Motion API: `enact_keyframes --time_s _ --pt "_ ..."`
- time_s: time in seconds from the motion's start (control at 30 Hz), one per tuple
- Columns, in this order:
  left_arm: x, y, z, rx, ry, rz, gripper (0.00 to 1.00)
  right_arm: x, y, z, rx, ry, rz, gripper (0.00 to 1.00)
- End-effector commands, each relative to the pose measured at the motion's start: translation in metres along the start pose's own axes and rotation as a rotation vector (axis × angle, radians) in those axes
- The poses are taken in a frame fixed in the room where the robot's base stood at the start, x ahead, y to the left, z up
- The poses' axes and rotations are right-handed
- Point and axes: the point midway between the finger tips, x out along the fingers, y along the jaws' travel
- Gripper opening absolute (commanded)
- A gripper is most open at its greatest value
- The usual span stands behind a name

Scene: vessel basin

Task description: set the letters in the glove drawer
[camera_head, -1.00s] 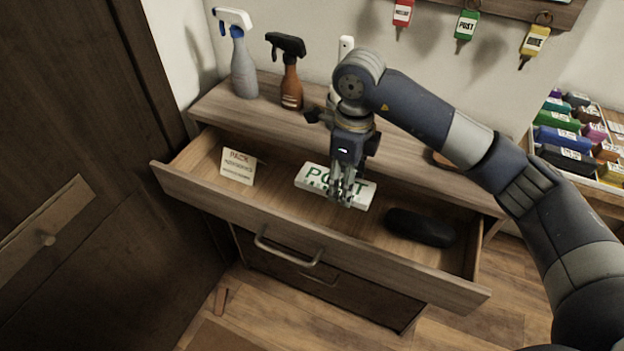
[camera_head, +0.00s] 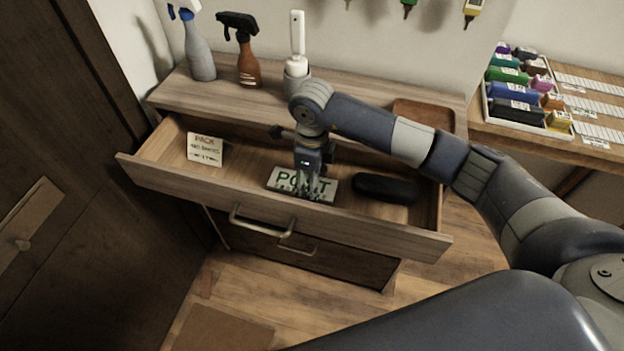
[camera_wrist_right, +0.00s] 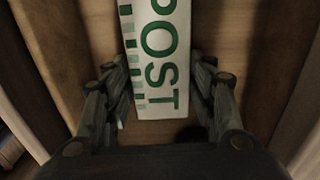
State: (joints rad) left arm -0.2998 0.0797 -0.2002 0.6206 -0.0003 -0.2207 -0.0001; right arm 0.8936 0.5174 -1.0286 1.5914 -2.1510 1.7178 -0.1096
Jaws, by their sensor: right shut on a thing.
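The letters (camera_head: 281,178), a white bundle marked POST in green, are in the middle of the open glove drawer (camera_head: 380,231). My right gripper (camera_head: 308,190) reaches down into the drawer and is shut on the letters. In the right wrist view the letters (camera_wrist_right: 160,60) run between the two fingers, above the wooden drawer floor. I cannot tell whether their underside touches that floor. My left gripper is out of view.
A PACK note (camera_head: 205,149) lies at the drawer's left, and a dark case (camera_head: 386,188) lies right of the letters. Two spray bottles (camera_head: 198,50) (camera_head: 247,60) and a brush in a holder (camera_head: 297,70) stand on the top. A brown tray (camera_head: 423,114) is at the right.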

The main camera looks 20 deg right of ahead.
Motion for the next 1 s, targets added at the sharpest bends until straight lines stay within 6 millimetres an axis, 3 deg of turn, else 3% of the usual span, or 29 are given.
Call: enact_keyframes --time_s 0.1,0.13,0.2,0.23,0.67,0.77,1.0 --pt "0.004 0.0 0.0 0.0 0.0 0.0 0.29 0.004 0.0 0.0 0.0 0.0 0.0 0.27" --pt "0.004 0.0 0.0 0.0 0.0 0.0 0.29 0.004 0.0 0.0 0.0 0.0 0.0 0.53" --pt "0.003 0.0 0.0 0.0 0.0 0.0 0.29 0.002 0.0 0.0 0.001 0.0 0.0 0.69" --pt "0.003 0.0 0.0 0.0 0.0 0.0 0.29 0.002 0.0 0.0 0.001 0.0 0.0 0.71" --pt "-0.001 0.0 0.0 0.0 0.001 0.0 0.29 -0.003 -0.001 0.0 0.001 -0.001 -0.001 0.71" --pt "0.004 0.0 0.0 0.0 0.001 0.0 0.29 -0.017 -0.002 0.001 0.001 -0.003 -0.004 0.71" --pt "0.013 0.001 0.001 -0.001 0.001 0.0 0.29 -0.069 -0.002 0.001 0.001 -0.004 -0.005 0.71"
